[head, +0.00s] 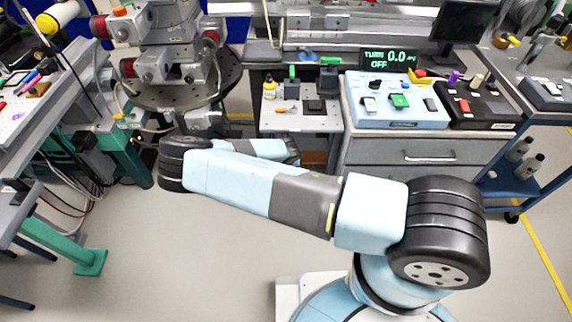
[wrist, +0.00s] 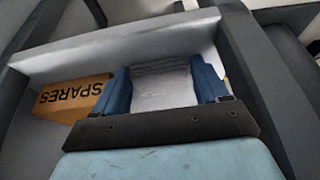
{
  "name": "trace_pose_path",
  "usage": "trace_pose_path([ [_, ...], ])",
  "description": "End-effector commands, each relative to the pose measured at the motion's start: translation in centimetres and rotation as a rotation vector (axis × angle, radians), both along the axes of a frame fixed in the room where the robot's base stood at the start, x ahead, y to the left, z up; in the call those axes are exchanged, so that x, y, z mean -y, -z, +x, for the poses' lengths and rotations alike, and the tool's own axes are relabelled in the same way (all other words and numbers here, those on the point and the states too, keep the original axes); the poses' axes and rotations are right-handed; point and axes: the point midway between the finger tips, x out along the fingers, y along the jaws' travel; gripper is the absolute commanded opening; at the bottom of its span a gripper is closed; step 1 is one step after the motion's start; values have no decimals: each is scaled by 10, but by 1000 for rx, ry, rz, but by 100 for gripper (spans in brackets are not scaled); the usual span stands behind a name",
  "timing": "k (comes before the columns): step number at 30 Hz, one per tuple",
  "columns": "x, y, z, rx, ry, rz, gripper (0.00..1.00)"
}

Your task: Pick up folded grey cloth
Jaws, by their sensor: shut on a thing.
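The folded grey cloth (wrist: 163,88) shows in the wrist view as a pale grey block with layered folds. It lies between the two blue fingers of my gripper (wrist: 160,72), which are shut on its sides. Its lower end is hidden by the dark gripper body. I cannot tell whether it still touches the surface under it. In the head view my gripper (head: 292,154) is mostly hidden, reaching in below the small grey bench top (head: 300,121); the cloth cannot be made out there.
A brown box marked SPARES (wrist: 75,98) stands left of the cloth, close to my left finger. A pale grey ledge (wrist: 110,48) runs across beyond them, with dark uprights on both sides. A drawer cabinet (head: 410,152) stands right of the bench. The floor in front is clear.

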Motion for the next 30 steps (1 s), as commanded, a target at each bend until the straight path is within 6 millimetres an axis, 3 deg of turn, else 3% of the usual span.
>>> trace_pose_path([
  [8,1,-1,-1,-1,2,-1,45],
  [13,1,-16,0,1,3,1,45],
  [30,-4,-15,-136,-1,-1,-1,45],
])
